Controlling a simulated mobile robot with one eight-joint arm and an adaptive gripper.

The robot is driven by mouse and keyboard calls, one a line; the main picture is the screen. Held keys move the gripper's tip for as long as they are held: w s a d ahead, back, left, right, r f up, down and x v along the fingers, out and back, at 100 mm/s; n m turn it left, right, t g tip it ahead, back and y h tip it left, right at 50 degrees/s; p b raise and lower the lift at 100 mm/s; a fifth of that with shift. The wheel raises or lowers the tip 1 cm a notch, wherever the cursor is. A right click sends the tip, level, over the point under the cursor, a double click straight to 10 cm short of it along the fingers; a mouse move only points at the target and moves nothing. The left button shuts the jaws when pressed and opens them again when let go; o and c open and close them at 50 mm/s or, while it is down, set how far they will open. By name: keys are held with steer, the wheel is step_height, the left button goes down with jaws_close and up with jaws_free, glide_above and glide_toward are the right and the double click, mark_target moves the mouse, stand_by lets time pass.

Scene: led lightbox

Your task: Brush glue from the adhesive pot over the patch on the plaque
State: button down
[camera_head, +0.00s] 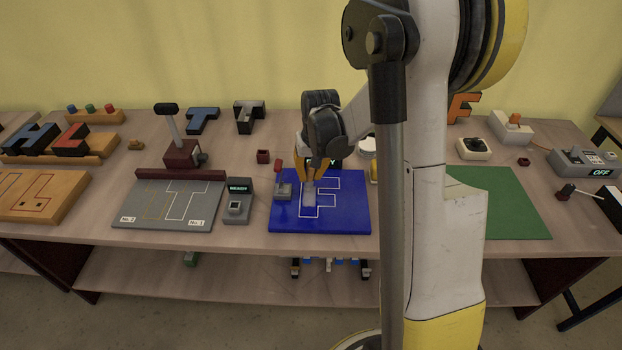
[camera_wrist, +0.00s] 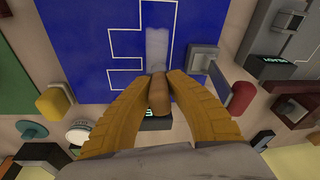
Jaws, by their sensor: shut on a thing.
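The blue plaque (camera_head: 345,218) lies on the bench with a white F outline on it. A pale translucent patch (camera_head: 308,197) covers part of the F's stem; it also shows in the wrist view (camera_wrist: 157,45). My gripper (camera_head: 308,172) is over the plaque's back part, its yellow fingers shut on a brush with a brown handle (camera_wrist: 157,97). The bristle end points toward the patch; whether it touches is unclear. A round white-topped pot (camera_head: 367,146), probably the adhesive pot, stands behind the plaque, partly hidden by my arm; it shows in the wrist view (camera_wrist: 79,132).
A grey block with a red handle (camera_head: 281,186) stands at the plaque's left edge. A yellow cylinder (camera_wrist: 52,102) stands beside the plaque. A dark display (camera_wrist: 157,119) is behind my gripper. A grey T board (camera_head: 150,210) lies left, a green mat (camera_head: 515,205) right.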

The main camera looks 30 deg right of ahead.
steer(key=shift+w+d, duration=0.15)
steer(key=shift+w, duration=0.25)
steer(key=shift+s+a, duration=0.65)
steer(key=shift+s, duration=0.3)
steer(key=shift+s+a, duration=0.65)
steer(key=shift+s, duration=0.3)
steer(key=shift+s+a, duration=0.65)
steer(key=shift+s, duration=0.3)
steer(key=shift+b, duration=0.3)
steer(key=shift+w+d+b, duration=0.1)
steer(key=shift+w+d, duration=0.55)
steer(key=shift+w, duration=0.3)
steer(key=shift+w+d+b, duration=0.1)
steer(key=shift+w+d, duration=0.55)
steer(key=shift+w, duration=0.3)
steer(key=shift+w+d+b, duration=0.1)
steer(key=shift+w+d, duration=0.55)
steer(key=shift+w, duration=0.3)
steer(key=shift+s+a, duration=0.1)
steer(key=shift+s+a, duration=0.6)
steer(key=shift+s, duration=0.3)
steer(key=shift+s+a, duration=0.65)
steer(key=shift+s, duration=0.3)
steer(key=shift+s+a, duration=0.6)
steer(key=shift+s, duration=0.3)
steer(key=shift+w+d, duration=0.1)
